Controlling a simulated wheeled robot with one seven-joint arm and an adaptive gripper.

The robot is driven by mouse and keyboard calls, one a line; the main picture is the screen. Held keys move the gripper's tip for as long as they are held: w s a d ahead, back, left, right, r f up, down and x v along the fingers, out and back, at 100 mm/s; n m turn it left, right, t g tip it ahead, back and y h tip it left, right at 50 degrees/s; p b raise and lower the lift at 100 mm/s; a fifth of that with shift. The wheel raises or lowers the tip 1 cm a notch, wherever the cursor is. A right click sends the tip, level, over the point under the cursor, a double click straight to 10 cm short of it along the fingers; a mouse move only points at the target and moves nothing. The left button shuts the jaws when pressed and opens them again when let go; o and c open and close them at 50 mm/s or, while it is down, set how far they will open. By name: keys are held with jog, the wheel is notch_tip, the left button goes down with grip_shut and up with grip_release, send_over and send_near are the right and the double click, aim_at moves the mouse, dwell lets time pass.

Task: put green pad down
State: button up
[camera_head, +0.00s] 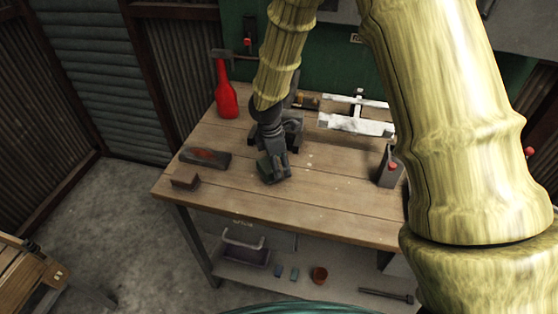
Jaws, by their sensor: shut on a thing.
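My gripper (276,166) is over the middle of the wooden workbench (325,200), pointing down. It is shut on a small dark green pad (265,168), which shows at the left of the fingers. The pad is at or just above the bench top; I cannot tell whether it touches. The fingers hide part of the pad.
A dark box with a red mark (206,157) and a small brown block (186,182) lie at the left. A grey can with a red cap (389,167) stands right. White metal parts (355,123) lie at the back. The front centre is clear.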

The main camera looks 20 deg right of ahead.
jog(key=shift+s+f, duration=0.1)
jog(key=shift+f, duration=0.1)
jog(key=o, duration=1.4)
jog(key=shift+f, duration=0.1)
jog(key=shift+c, duration=0.2)
notch_tip(320, 180, up, 12)
jog(key=a+b, duration=0.2)
